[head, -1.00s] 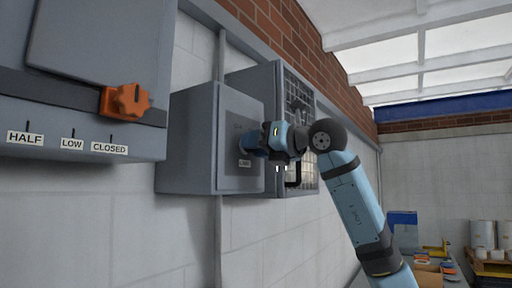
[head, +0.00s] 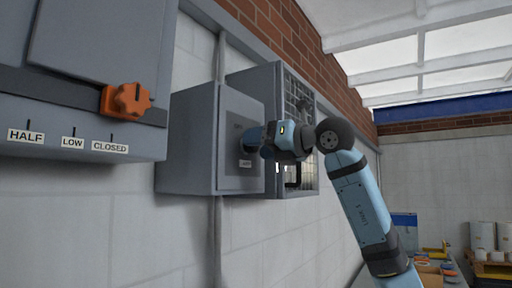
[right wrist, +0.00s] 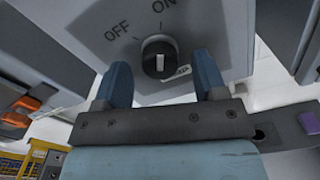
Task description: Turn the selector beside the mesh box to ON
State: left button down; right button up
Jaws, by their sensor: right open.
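The selector (right wrist: 155,50) is a round dark knob with a white mark, on a grey panel box (right wrist: 225,32). OFF is printed at its upper left and ON above it in the right wrist view. In the head view the right gripper (head: 250,139) is at the grey box's front and hides the knob. The mesh box (head: 300,97) stands just behind it.
A grey cabinet with an orange knob (head: 127,100) and labels HALF, LOW and CLOSED is at the left. A black handle (head: 293,179) shows below my wrist on the mesh box. Low clutter and white drums (head: 482,237) stand at the far right.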

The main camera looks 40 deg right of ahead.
jog(key=b+v, duration=0.2)
jog(key=v, duration=1)
jog(key=shift+s+b, duration=0.25)
jog(key=shift+b, duration=0.1)
jog(key=shift+d, duration=0.15)
